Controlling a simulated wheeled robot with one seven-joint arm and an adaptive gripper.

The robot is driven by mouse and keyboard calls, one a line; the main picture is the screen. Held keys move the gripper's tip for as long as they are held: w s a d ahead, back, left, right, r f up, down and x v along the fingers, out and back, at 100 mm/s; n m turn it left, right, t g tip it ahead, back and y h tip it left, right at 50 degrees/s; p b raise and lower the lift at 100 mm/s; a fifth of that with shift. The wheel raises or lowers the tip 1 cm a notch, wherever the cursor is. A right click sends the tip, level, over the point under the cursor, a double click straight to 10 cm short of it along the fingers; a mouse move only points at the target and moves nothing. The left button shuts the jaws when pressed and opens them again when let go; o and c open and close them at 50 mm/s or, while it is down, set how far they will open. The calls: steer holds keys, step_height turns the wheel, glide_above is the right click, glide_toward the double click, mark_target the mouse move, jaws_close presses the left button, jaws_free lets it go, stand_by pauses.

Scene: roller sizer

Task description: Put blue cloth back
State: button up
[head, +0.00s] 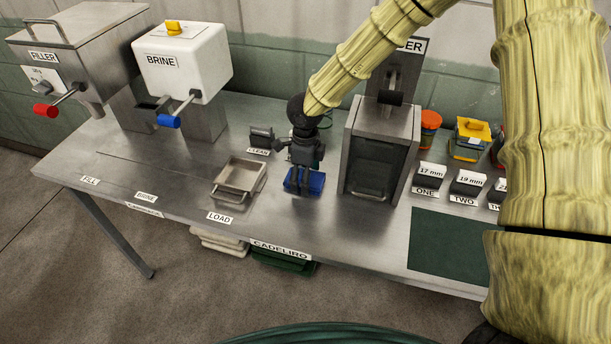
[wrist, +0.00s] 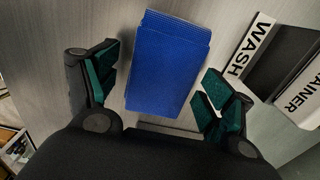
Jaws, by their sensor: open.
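The blue cloth (head: 308,184) lies folded on the steel table, left of the grey boxy machine. In the wrist view the blue cloth (wrist: 167,70) looks like a neat flat block, ahead of and between the fingers. My gripper (head: 301,165) points down over the cloth and hides part of it in the head view. In the wrist view my gripper (wrist: 159,88) is open, with one green-padded finger to each side of the cloth and a gap on both sides. I cannot tell how far the fingertips are above the table.
The grey machine (head: 380,150) stands close to the right of my gripper. A metal tray (head: 240,182) by the LOAD label is to the left, with a small CLEAN-labelled block (head: 261,138) behind it. A WASH label (wrist: 249,47) shows in the wrist view. The table's left front is clear.

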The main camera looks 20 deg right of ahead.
step_height(320, 180, up, 12)
steer(key=b, duration=0.2)
steer(key=shift+b, duration=0.4)
steer(key=shift+r, duration=0.1)
